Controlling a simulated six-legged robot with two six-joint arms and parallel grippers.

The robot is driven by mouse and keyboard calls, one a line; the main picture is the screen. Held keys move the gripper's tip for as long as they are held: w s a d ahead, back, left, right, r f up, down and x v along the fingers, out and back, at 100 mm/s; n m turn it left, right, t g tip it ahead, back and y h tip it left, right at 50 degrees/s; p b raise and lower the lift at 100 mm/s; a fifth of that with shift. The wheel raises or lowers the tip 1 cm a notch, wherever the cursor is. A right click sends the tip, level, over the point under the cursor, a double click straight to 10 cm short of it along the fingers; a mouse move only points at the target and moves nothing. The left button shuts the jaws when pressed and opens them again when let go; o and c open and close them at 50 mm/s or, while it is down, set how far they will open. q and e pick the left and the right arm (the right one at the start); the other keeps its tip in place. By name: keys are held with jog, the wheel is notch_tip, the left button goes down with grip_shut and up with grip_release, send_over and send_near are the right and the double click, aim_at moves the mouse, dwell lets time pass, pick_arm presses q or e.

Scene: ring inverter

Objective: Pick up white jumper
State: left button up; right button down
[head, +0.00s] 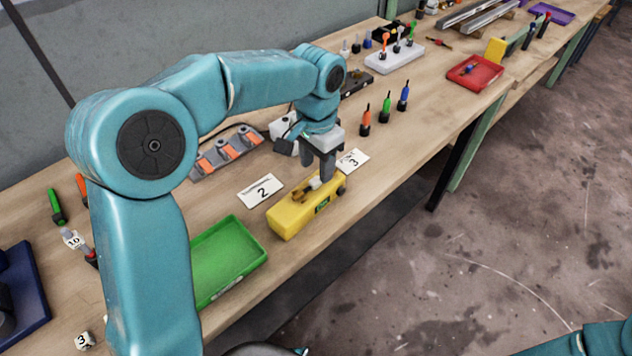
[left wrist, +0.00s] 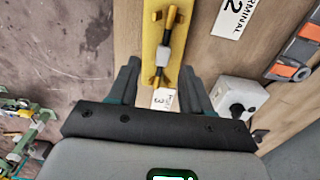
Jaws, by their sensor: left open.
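The white jumper (head: 315,183) lies on top of a yellow block (head: 290,220) near the bench's front edge. In the left wrist view the jumper (left wrist: 163,57) has a white middle, a dark stem and gold-brown ends, along the yellow block (left wrist: 150,30). My left gripper (head: 322,172) points down over the block, at the jumper. The fingers partly hide the jumper in the head view; contact cannot be told. My right gripper is not in view.
A green tray (head: 228,262) lies left of the block. Cards marked 2 (head: 260,191) and 3 (head: 353,161) lie behind and beside it. An orange-clipped rack (head: 225,152) stands farther back. Upright coloured screwdrivers (head: 385,108) and a red tray (head: 474,74) are to the right.

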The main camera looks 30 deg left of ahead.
aim_at(315, 179)
pick_arm(q)
jog(key=f, duration=0.4)
jog(key=shift+w+a+f, duration=0.15)
jog(key=shift+a+f, duration=0.05)
jog(key=shift+a, duration=0.05)
jog(key=shift+d+r, duration=0.1)
jog(key=shift+d, duration=0.05)
grip_shut()
